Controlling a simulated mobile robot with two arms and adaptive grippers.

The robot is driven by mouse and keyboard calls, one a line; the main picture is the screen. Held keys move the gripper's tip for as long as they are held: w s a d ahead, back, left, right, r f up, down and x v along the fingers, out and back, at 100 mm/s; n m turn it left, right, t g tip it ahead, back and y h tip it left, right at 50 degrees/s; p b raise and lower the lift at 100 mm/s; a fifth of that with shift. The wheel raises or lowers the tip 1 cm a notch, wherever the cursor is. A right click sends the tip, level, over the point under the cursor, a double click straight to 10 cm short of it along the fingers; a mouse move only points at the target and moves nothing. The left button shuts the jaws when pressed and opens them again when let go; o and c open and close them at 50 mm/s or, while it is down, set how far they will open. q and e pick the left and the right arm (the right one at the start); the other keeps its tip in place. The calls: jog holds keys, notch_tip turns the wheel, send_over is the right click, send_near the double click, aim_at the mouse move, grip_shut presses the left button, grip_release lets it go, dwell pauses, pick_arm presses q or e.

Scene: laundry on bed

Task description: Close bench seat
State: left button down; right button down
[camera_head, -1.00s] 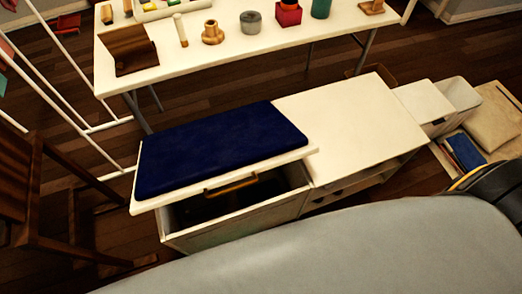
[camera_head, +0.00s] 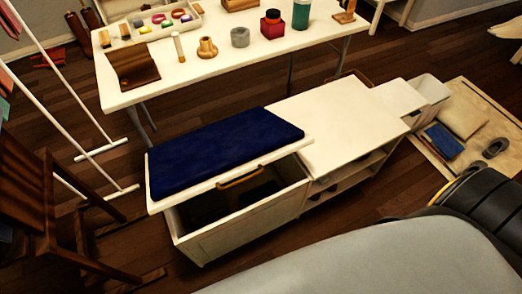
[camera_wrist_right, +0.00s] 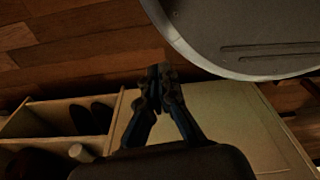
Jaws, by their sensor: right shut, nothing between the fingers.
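The bench seat (camera_head: 222,148) is a white lid with a dark blue cushion, in the middle of the head view. It is tilted partly open above the white storage box (camera_head: 235,228), and a dark gap shows under its front edge. A wooden handle (camera_head: 240,180) sits on the lid's front edge. Dark things lie in the box, too dim to name. My right gripper (camera_wrist_right: 158,84) shows in the right wrist view, its fingertips together with nothing between them. It is not in the head view, so its distance from the lid is unclear. My left gripper is in neither view.
A white cabinet (camera_head: 338,124) with open shelves adjoins the bench on the right. A white table (camera_head: 215,30) with small items stands behind. A wooden chair (camera_head: 40,205) and a white rack (camera_head: 75,110) stand at left. Bare wooden floor (camera_head: 320,215) lies in front.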

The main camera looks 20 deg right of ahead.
jog(key=w+a+r+t+p, duration=0.15)
jog(key=w+r, duration=0.35)
jog(key=r, duration=0.8)
jog(key=w+r+p, duration=0.3)
jog(key=w+r, duration=0.2)
jog(key=r, duration=0.7)
jog(key=w+a+r+t+p, duration=0.15)
jog(key=w+r, duration=0.35)
jog(key=r, duration=0.8)
jog(key=w+d+r+m+t+p, duration=0.1)
jog(key=w+d+r+t, duration=0.15)
jog(key=w+r, duration=0.4)
jog(key=w+d+r+m+t, duration=0.1)
jog(key=w+d+r+t, duration=0.15)
jog(key=w, duration=0.75)
send_over(265, 153)
jog(key=w, duration=0.2)
notch_tip(265, 153, down, 6)
jog(key=shift+f, duration=0.1)
jog(key=shift+s+f, duration=0.4)
jog(key=shift+f, duration=0.2)
jog(key=shift+s+f, duration=0.35)
jog(key=shift+f, duration=0.2)
jog(key=shift+s+f, duration=0.3)
jog(key=shift+f, duration=0.15)
